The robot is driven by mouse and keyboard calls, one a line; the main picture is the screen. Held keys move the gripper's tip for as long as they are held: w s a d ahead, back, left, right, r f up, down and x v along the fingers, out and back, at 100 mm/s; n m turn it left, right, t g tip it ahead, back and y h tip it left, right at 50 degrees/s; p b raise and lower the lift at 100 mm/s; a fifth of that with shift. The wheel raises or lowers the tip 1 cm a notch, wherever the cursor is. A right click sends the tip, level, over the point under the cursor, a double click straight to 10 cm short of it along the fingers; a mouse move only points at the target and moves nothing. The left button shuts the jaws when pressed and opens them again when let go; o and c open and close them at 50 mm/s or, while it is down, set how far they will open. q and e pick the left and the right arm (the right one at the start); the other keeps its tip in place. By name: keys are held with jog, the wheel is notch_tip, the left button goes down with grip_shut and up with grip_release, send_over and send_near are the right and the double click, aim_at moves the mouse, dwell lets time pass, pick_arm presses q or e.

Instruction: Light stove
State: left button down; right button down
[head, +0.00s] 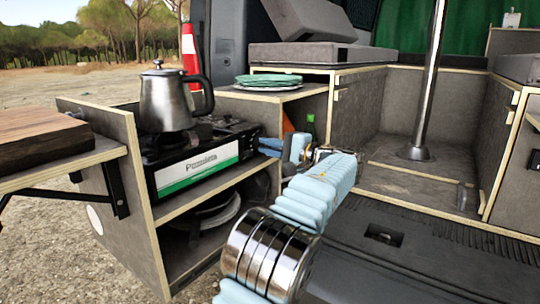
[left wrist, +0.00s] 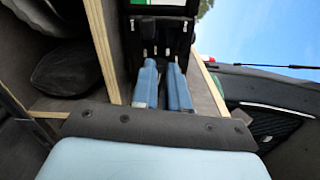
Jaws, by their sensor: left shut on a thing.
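The portable stove is a black box with a white and green front label (head: 200,168), on the upper shelf of the kitchen unit at left. A metal kettle (head: 168,102) with a dark handle stands upright on it. My left gripper (head: 262,146) reaches the stove's right end, its blue fingers pointing left. In the left wrist view the fingers (left wrist: 161,80) are close together against the stove's black control end (left wrist: 160,25), shut on the stove knob. The knob itself is hidden by the fingertips. No flame shows.
Green plates (head: 283,81) lie on the counter right of the stove. A wooden board (head: 40,137) rests on a side table at left. A dark round pan (head: 213,213) lies on the lower shelf. A metal post (head: 430,80) stands in the van.

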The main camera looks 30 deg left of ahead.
pick_arm(q)
jog(key=n+b, duration=0.2)
jog(key=f+n+b, duration=0.1)
jog(key=n+b, duration=0.1)
jog(key=shift+f, duration=0.2)
jog(key=shift+w+f+n+b, duration=0.15)
jog(key=shift+n+b, duration=0.95)
jog(key=shift+n, duration=1)
jog(key=c, duration=1.1)
grip_release()
jog(key=shift+c, duration=0.2)
jog(key=shift+d+r, duration=0.1)
jog(key=shift+r, duration=0.1)
jog(key=s+d+p, duration=0.1)
jog(key=d, duration=1.2)
jog(key=shift+d, duration=0.3)
